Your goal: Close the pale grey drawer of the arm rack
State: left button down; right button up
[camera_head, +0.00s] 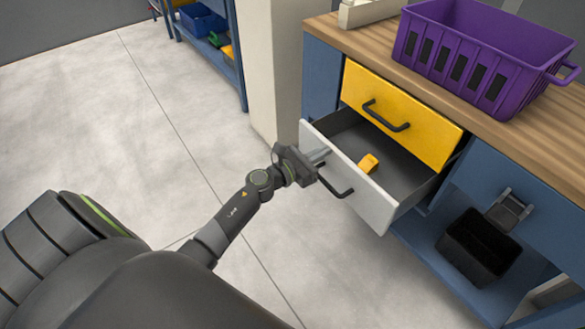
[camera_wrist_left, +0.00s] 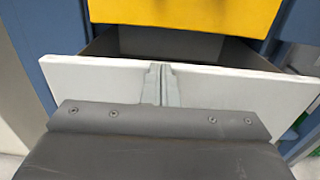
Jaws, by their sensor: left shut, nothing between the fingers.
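The pale grey drawer (camera_head: 378,207) is pulled out below a yellow drawer (camera_head: 402,107) in a blue cabinet. A small yellow-orange object (camera_head: 368,163) lies inside it. Its dark bar handle (camera_head: 345,192) is partly hidden by my gripper. My left gripper (camera_head: 321,156) is shut and empty, at the drawer's front panel near its left part. In the left wrist view the closed fingers (camera_wrist_left: 161,84) stand in front of the white panel (camera_wrist_left: 235,88), close to its top edge; I cannot tell whether they touch it. My right gripper is not in view.
A purple crate (camera_head: 480,55) stands on the wooden worktop (camera_head: 500,135). A black bin (camera_head: 478,247) sits on the lower blue shelf to the right. A pale pillar (camera_head: 270,70) stands left of the cabinet. The floor (camera_head: 130,110) to the left is clear.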

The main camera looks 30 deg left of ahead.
pick_arm(q)
jog(key=b+x, duration=0.3)
jog(key=x, duration=0.9)
jog(key=shift+w, duration=0.25)
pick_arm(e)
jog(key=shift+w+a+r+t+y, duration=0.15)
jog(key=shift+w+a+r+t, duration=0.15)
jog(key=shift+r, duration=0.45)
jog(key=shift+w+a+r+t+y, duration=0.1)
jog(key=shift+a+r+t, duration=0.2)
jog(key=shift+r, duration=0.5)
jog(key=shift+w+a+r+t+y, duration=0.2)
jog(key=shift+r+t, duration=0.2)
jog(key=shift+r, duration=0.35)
pick_arm(q)
jog(key=shift+d, duration=0.1)
